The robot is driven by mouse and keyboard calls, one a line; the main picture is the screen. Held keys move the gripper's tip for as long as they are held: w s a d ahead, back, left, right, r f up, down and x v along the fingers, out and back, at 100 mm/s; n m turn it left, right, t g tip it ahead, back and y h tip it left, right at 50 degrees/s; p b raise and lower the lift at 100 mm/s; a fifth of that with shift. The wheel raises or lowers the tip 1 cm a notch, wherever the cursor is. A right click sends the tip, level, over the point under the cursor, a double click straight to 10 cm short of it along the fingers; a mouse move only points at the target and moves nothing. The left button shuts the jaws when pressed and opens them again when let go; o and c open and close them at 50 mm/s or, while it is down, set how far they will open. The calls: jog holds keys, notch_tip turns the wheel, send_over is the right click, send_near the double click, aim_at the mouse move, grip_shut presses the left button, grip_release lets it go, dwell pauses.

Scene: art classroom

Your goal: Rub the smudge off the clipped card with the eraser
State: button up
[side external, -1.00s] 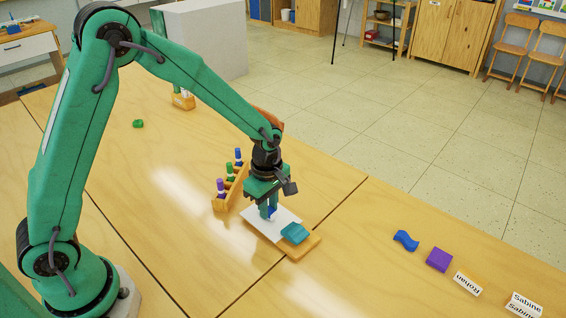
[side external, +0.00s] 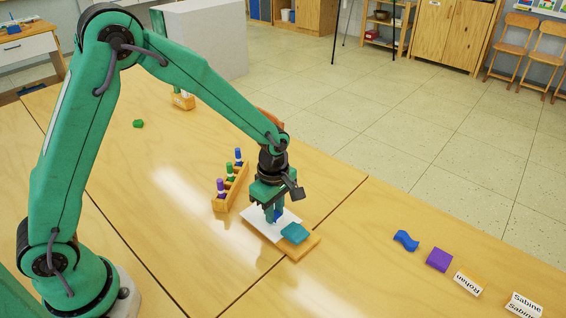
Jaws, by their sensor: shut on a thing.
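A white card (side external: 256,224) lies on a small wooden board (side external: 308,247). A teal clip (side external: 295,233) sits across the card's right end. My gripper (side external: 274,214) points down over the card, left of the clip. It is shut on a small blue eraser (side external: 277,216), which is mostly hidden between the fingers. The eraser is at or very near the card's surface; I cannot tell whether it touches. I see no smudge; the gripper covers part of the card.
A blue wavy piece (side external: 405,240), a purple block (side external: 439,259) and name cards (side external: 468,283) lie at the right. The table front is clear.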

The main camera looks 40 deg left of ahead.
aim_at(257, 211)
jog(key=shift+d, duration=0.85)
jog(key=shift+s+a, duration=0.15)
jog(key=shift+s, duration=0.4)
jog(key=shift+w+a, duration=0.15)
jog(key=shift+a, duration=3.25)
jog(key=shift+s+d, duration=0.2)
jog(key=shift+d, duration=3.3)
notch_tip(257, 211, up, 8)
